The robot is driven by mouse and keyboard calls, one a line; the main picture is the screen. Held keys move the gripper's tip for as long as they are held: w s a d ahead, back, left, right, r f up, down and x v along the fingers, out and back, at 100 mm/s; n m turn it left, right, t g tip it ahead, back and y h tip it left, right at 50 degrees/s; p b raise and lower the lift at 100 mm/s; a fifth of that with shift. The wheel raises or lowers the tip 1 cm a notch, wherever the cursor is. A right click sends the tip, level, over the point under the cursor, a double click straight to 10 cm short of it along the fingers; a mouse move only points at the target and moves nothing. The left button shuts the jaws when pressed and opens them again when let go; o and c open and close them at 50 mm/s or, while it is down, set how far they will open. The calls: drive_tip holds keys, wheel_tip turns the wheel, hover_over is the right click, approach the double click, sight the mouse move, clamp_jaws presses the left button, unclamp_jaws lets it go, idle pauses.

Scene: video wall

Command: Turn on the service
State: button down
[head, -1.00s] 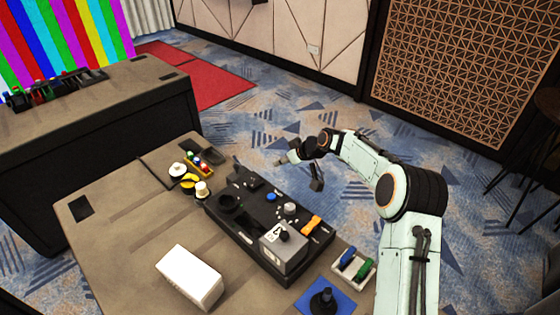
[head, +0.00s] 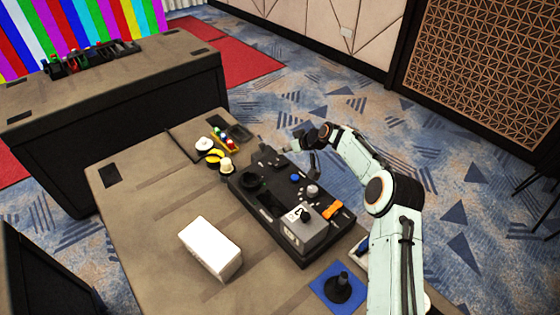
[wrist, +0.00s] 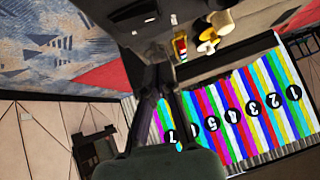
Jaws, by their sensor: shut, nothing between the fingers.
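A dark control console (head: 268,207) lies on the table. It bears a black round part (head: 252,181), a blue button (head: 294,178), a pale knob (head: 312,191), an orange switch (head: 333,209) and a grey box (head: 304,228) with a dark knob. I cannot tell which control is the service. My gripper (head: 314,168) hangs beside the console's far right edge, near the blue button and pale knob in the picture. It is shut and empty. Its dark fingers (wrist: 155,74) also show in the wrist view. No contact with a control is visible.
A white box (head: 210,248) stands left of the console, and a blue base with a black stick (head: 338,287) stands at its near end. Yellow and white parts (head: 214,158) lie beyond it. The video wall (wrist: 235,110) shows coloured stripes and numbers.

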sight(276, 164)
drive_tip(key=f, duration=0.2)
drive_tip(key=a+f, duration=0.1)
drive_tip(key=f, duration=0.2)
drive_tip(key=shift+a, duration=0.1)
drive_tip(key=shift+s+a+f+h, duration=0.15)
drive_tip(key=shift+a+f+h, duration=0.05)
drive_tip(key=shift+f+h, duration=0.1)
drive_tip(key=shift+d+t, duration=0.1)
drive_tip(key=shift+t, duration=0.2)
drive_tip(key=shift+w+d, duration=0.15)
drive_tip(key=shift+w, duration=0.05)
drive_tip(key=shift+w+d+r, duration=0.2)
drive_tip(key=shift+w+d, duration=0.2)
